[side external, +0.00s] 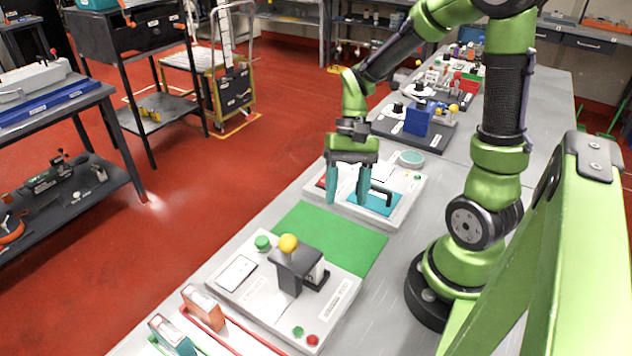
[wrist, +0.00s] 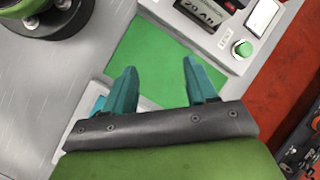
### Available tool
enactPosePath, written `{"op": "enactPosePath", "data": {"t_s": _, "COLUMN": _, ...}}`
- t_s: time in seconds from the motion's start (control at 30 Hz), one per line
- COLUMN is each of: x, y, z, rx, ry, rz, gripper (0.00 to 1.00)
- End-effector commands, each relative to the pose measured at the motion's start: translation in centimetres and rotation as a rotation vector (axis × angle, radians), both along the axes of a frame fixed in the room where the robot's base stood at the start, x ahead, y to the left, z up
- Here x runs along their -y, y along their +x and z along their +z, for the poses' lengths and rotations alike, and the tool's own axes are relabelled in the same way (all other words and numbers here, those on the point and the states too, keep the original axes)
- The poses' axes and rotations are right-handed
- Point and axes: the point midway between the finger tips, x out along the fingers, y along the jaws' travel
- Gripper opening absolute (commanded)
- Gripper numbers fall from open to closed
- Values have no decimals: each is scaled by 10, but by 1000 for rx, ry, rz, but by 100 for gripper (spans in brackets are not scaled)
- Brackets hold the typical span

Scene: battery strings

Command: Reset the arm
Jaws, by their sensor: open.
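My gripper (side external: 346,184) has teal fingers and hangs from the green arm above a white station panel with a teal pad (side external: 376,200). The two fingers are apart with nothing between them. In the wrist view my gripper (wrist: 160,85) shows both fingertips spread over a flat green mat (wrist: 150,52). The same green mat (side external: 335,236) lies on the grey bench in the side view, nearer the camera than the gripper. How high the fingers are above the panel is hard to tell.
A white panel (side external: 240,300) with a grey post and yellow knob (side external: 288,243) stands nearer the camera. A blue block (side external: 418,118) and other stations stand farther along the bench (side external: 440,190). An orange-and-white box (side external: 203,306) is at the near end. The green mat is clear.

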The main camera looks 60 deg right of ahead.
Motion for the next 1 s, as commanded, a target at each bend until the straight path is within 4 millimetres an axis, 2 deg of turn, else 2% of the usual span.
{"op": "enactPosePath", "data": {"t_s": 0.2, "x": -9, "y": 10, "z": 47, "rx": 389, "ry": -262, "rz": 109, "gripper": 57}}
{"op": "enactPosePath", "data": {"t_s": 0.33, "x": -21, "y": 12, "z": 80, "rx": 616, "ry": -347, "rz": 164, "gripper": 57}}
{"op": "enactPosePath", "data": {"t_s": 0.5, "x": -40, "y": 3, "z": 114, "rx": 826, "ry": -374, "rz": 227, "gripper": 57}}
{"op": "enactPosePath", "data": {"t_s": 0.7, "x": -54, "y": -5, "z": 134, "rx": 923, "ry": -361, "rz": 267, "gripper": 57}}
{"op": "enactPosePath", "data": {"t_s": 1.0, "x": -56, "y": -5, "z": 134, "rx": 924, "ry": -358, "rz": 275, "gripper": 57}}
